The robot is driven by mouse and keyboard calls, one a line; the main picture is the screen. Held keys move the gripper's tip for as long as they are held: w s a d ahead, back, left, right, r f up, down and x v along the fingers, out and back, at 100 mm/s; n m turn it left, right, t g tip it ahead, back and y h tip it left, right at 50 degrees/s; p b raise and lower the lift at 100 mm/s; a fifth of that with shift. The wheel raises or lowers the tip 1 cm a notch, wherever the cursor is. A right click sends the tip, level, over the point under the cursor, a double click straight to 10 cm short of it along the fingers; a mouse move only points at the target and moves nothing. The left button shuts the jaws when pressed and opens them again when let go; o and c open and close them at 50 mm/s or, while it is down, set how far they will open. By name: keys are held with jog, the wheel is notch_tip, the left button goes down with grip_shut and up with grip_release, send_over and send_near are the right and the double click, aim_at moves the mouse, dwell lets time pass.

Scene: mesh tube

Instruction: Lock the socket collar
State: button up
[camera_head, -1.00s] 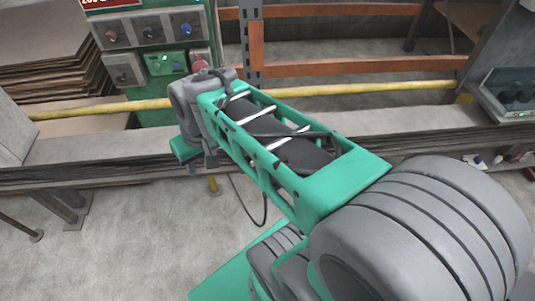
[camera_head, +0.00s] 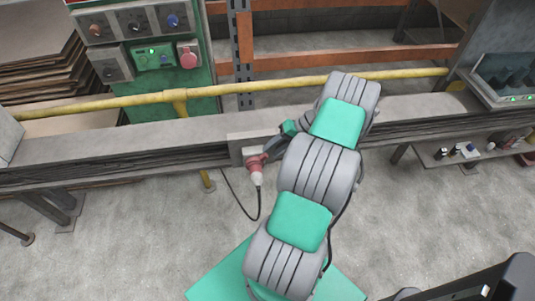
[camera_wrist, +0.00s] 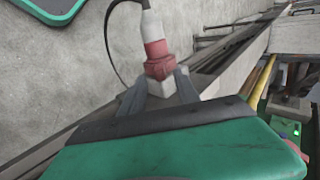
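The red socket collar (camera_head: 255,162) is on a wall socket on the front of the grey bench rail, with a white-backed plug and black cable hanging below it. In the wrist view the red collar (camera_wrist: 158,62) and the white plug end (camera_wrist: 151,27) lie straight ahead. My gripper (camera_wrist: 162,78) has its two grey fingers spread, one on each side of the collar's base and the pale socket housing. I cannot tell whether the fingertips touch it. In the head view my gripper (camera_head: 262,152) is at the collar, partly hidden by my arm.
A yellow pipe (camera_head: 130,101) runs along the rail, above the socket. A green control panel (camera_head: 155,57) with knobs and a red socket stands behind at left. A shelf with small items (camera_head: 465,152) is at right. The floor in front is clear.

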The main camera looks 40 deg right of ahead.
aim_at(267, 155)
jog(key=x, duration=0.3)
jog(key=shift+w+a+f, duration=0.1)
jog(key=shift+a+f, duration=0.05)
grip_shut()
jog(key=shift+f, duration=0.1)
dwell(0.4)
